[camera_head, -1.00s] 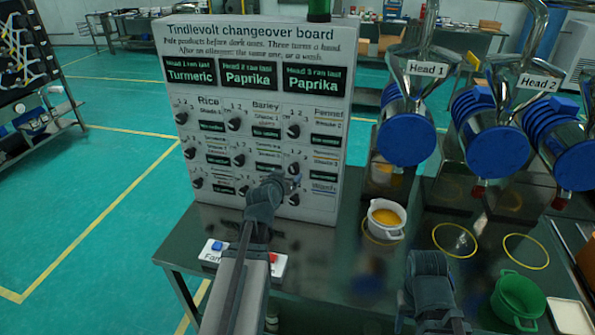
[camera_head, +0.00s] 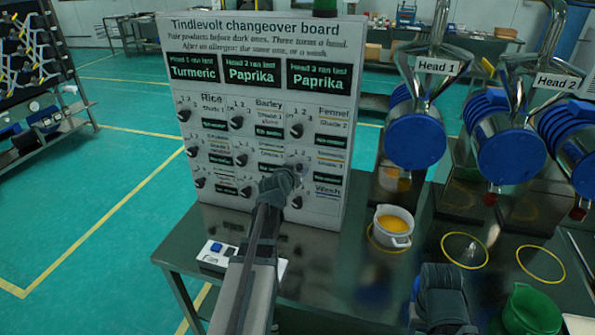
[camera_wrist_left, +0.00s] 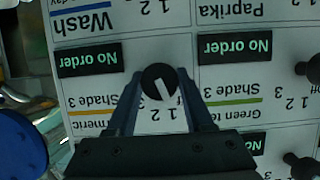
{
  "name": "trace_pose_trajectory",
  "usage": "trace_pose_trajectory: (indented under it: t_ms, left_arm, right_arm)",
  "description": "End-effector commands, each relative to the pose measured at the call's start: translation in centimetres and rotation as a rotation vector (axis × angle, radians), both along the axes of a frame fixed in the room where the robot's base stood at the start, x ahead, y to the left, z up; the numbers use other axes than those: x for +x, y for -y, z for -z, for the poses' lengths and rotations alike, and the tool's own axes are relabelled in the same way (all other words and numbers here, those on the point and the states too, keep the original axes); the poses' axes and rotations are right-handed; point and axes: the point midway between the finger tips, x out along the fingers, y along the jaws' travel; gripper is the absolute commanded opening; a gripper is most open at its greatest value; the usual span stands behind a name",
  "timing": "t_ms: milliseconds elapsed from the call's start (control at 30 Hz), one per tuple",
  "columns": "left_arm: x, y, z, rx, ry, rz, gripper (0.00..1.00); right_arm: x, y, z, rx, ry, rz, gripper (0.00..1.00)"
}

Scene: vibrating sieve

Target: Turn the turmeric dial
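The turmeric dial is a round black knob with a white pointer, seen upside down in the left wrist view (camera_wrist_left: 160,84). It has an orange line and a "Shade 3" label beside it. It sits in the right column of the white changeover board (camera_head: 180,85), between the Fennel and Wash dials. My left gripper (camera_wrist_left: 160,76) reaches the board, its fingers one on each side of the dial. The fingers stand apart; whether they touch the knob is unclear. In the head view, my left wrist and gripper (camera_head: 297,170) mostly hide this dial. My right arm is low in the head view, its fingers hidden.
Other dials, such as the Fennel dial (camera_head: 297,131) and the Wash dial (camera_head: 296,202), sit close by. A white cup of orange powder (camera_head: 393,226) stands right of the board. A green pot (camera_head: 527,310) and blue-ended sieve heads (camera_head: 417,142) are farther right.

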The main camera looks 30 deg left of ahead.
Motion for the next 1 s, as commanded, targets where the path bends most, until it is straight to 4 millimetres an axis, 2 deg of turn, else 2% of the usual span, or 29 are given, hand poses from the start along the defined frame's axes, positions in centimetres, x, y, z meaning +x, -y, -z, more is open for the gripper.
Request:
trace_pose_trajectory:
  t_ms: [33,233,567,1000]
  left_arm:
    - [0.0,0.02,0.0,0.0,0.0,0.0,0.36]
    - [-0.01,0.03,0.01,0.0,0.0,0.0,0.01]
    - [-0.02,-0.09,0.04,-0.053,0.014,-0.001,0.0]
    - [-0.04,-0.22,0.23,-0.374,0.09,0.0,0.0]
  right_arm:
    - [0.0,0.0,0.0,0.0,0.0,0.0,0.5]
    - [0.0,0.0,0.0,0.0,0.0,0.0,0.5]
    - [0.0,-0.01,0.07,0.0,0.0,0.0,0.5]
    - [0.0,0.0,0.86,0.0,0.0,0.0,0.5]
